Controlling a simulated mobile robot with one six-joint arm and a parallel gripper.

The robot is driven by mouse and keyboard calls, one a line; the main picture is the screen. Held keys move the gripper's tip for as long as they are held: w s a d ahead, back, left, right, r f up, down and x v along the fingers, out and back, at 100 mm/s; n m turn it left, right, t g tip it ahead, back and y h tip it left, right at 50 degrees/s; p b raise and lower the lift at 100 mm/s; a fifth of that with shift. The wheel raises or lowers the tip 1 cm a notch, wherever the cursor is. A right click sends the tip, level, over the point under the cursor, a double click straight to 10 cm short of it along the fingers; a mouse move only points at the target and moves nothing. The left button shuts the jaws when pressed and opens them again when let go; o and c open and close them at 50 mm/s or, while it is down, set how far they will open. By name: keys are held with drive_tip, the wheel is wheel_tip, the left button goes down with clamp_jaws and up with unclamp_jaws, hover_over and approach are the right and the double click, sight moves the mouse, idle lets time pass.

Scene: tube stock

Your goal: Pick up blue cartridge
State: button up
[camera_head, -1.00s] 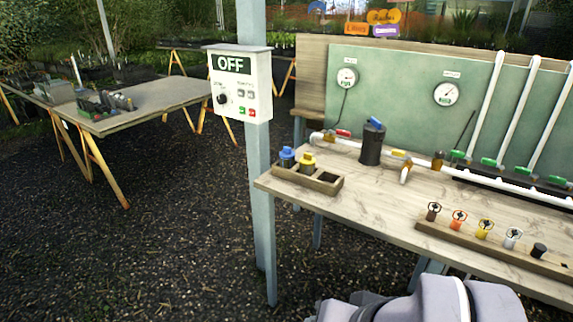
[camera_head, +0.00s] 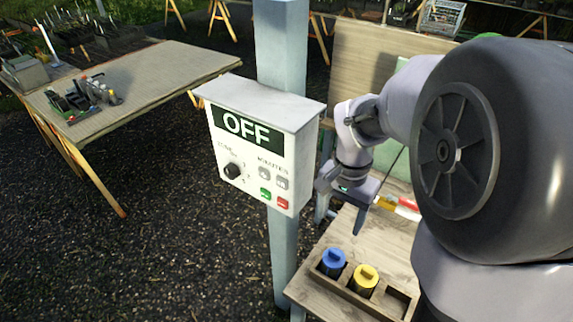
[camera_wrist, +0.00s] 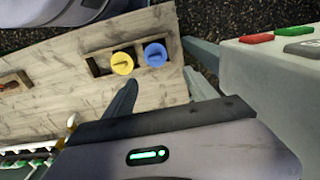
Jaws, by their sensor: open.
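The blue cartridge (camera_head: 333,264) stands upright in the left slot of a wooden tray (camera_head: 352,294) at the table's near left corner. A yellow-capped cartridge (camera_head: 365,281) stands beside it in the middle slot. My gripper (camera_head: 340,222) is open and empty, above and behind the tray in the head view, apart from the cartridges. In the wrist view, the blue cartridge (camera_wrist: 155,54) shows beyond the two spread fingers of my gripper (camera_wrist: 162,78), with the yellow one just left of it. Nothing hides the blue cap.
A grey post carries a control box (camera_head: 258,145) reading OFF, close on the left of my gripper; its corner (camera_wrist: 270,80) fills the right of the wrist view. The tray's right slot is empty. A red-handled pipe valve (camera_head: 408,204) lies behind. My arm hides much of the table.

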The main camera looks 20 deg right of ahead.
sight(334, 257)
drive_tip(key=f+b, duration=0.1)
drive_tip(key=f, duration=0.3)
drive_tip(key=s+f+b, duration=0.1)
drive_tip(key=f+b, duration=0.1)
drive_tip(key=f, duration=0.1)
drive_tip(key=f+b, duration=0.1)
drive_tip(key=f, duration=0.3)
drive_tip(key=shift+s+a+f+b, duration=0.1)
drive_tip(key=shift+s+f+b, duration=0.2)
drive_tip(key=shift+f, duration=0.05)
wheel_tip(334, 257, down, 5)
drive_tip(key=b, duration=0.2)
drive_tip(key=shift+w+b, duration=0.15)
drive_tip(key=shift+b, duration=0.2)
drive_tip(key=shift+r, duration=0.1)
drive_tip(key=shift+c, duration=0.3)
drive_tip(key=c, duration=1.1)
